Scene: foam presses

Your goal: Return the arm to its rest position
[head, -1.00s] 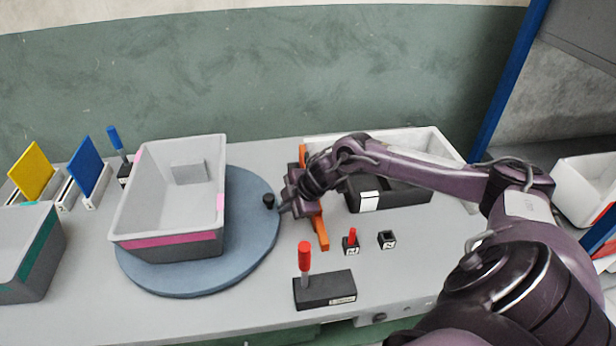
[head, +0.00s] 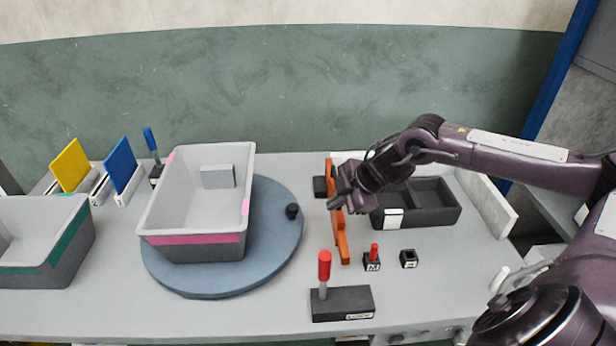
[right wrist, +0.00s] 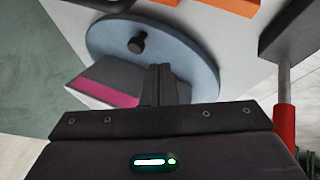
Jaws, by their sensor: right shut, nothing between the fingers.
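My right gripper (head: 340,197) is shut and empty. It hangs above the table near the orange bar (head: 341,234), to the right of the blue-grey turntable (head: 270,262). The right arm comes in from the right over the dark divided tray (head: 440,204). In the right wrist view the shut fingers (right wrist: 163,85) point toward the turntable (right wrist: 195,50) and its black knob (right wrist: 137,42). My left gripper is not in view.
A grey bin with a pink stripe (head: 195,240) stands on the turntable. A red-handled lever (head: 324,268) rises from a dark base at the front. Small black blocks (head: 409,259) sit nearby. A teal-striped bin (head: 62,250) stands at the left.

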